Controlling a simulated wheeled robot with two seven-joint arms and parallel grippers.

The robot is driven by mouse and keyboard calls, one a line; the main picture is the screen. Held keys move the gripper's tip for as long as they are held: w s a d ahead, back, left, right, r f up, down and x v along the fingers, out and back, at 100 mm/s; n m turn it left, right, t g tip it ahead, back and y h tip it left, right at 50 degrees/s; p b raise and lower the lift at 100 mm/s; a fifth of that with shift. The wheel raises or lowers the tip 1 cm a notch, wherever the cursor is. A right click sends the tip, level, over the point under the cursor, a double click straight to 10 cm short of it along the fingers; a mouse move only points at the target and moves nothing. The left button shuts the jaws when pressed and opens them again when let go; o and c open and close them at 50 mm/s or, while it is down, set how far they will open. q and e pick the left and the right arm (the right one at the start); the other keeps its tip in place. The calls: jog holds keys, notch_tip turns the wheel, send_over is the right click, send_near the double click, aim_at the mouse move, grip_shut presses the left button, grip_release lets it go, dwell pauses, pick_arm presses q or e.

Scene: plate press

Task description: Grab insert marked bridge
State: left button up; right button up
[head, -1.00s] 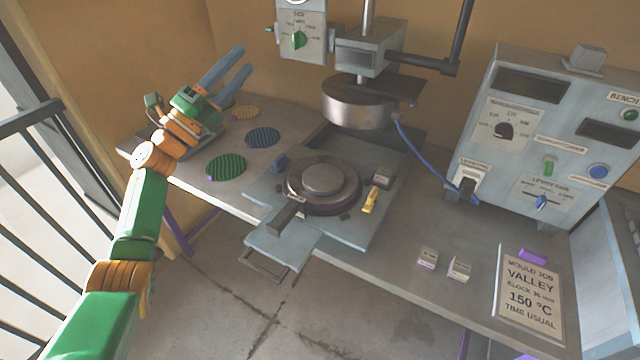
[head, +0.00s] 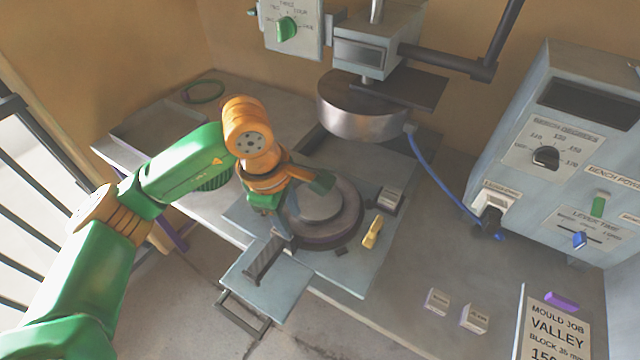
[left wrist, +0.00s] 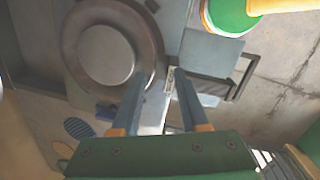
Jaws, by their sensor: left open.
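My left gripper (head: 282,232) is open and points down at the front of the press's round mould (head: 345,228). In the left wrist view its two fingers (left wrist: 164,80) stand on either side of a small pale labelled piece (left wrist: 170,78), beside the mould. I cannot read its label or tell whether the fingers touch it. Two small pale blocks, one (head: 437,301) left of the other (head: 474,318), lie on the bench at the front right. Another labelled block (head: 390,198) sits at the press base's right. No label reads clearly as bridge. My right gripper is not in view.
The heated upper platen (head: 362,118) hangs above the mould. A yellow lever (head: 372,232) stands right of it. A blue cable (head: 440,178) runs to the control box (head: 560,150). A job card (head: 555,325) lies front right. A handled tray (head: 262,280) juts forward.

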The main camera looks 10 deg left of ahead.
aim_at(290, 242)
pick_arm(q)
jog(key=shift+s+f, duration=0.1)
jog(key=shift+f, duration=0.3)
jog(key=s+f+p, duration=0.2)
jog(key=shift+a+p, duration=0.1)
jog(key=shift+p, duration=0.2)
jog(key=f, duration=0.3)
jog(key=shift+w+f, duration=0.25)
jog(key=shift+w, duration=0.2)
grip_shut()
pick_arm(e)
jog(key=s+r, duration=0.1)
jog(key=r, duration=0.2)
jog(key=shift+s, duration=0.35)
pick_arm(q)
jog(key=shift+r, duration=0.1)
